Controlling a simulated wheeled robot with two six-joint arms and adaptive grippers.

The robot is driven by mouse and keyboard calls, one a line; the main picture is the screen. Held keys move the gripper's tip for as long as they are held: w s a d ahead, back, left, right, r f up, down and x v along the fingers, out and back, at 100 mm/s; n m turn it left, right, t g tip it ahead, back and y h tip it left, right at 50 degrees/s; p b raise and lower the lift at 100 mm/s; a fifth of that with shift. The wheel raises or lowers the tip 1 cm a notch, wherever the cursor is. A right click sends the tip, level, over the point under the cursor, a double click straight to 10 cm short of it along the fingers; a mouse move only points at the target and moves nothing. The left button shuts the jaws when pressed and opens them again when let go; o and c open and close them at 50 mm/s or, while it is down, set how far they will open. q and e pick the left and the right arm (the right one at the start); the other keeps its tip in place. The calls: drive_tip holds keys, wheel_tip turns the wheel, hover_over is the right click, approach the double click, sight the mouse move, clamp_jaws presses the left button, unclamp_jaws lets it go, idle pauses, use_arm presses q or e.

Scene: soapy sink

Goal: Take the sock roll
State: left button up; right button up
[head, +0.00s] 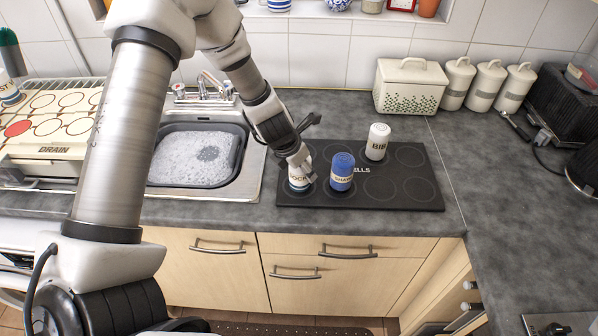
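The sock roll (299,184) is a small pale cylinder with a dark-lettered label, partly readable as "SOCK". It stands at the left end of the black board (395,193) on the counter. My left gripper (301,170) reaches down over its top from the upper left. The gripper hides the upper part of the roll, and whether the fingers are closed on it cannot be told. My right gripper is not in view.
A blue labelled roll (342,172) stands close to the right of the sock roll. A white roll labelled "BIB" (377,142) stands behind it. The sink (196,154) with suds lies to the left. A drain board (50,151) is at far left, white canisters (456,84) at back right.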

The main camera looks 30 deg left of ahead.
use_arm(q)
wheel_tip(320, 180, up, 10)
drive_tip(key=p, duration=0.8)
drive_tip(key=shift+f+p, duration=0.25)
drive_tip(key=shift+p, duration=0.15)
drive_tip(key=shift+r, duration=0.25)
drive_tip(key=shift+w+a+f, duration=0.1)
drive_tip(key=shift+w+f, duration=0.05)
drive_tip(key=shift+w, duration=0.05)
wheel_tip(320, 180, up, 2)
drive_tip(key=shift+p, duration=1.05)
drive_tip(key=shift+s+r, duration=0.15)
drive_tip(key=shift+r, duration=0.45)
drive_tip(key=shift+f, duration=0.1)
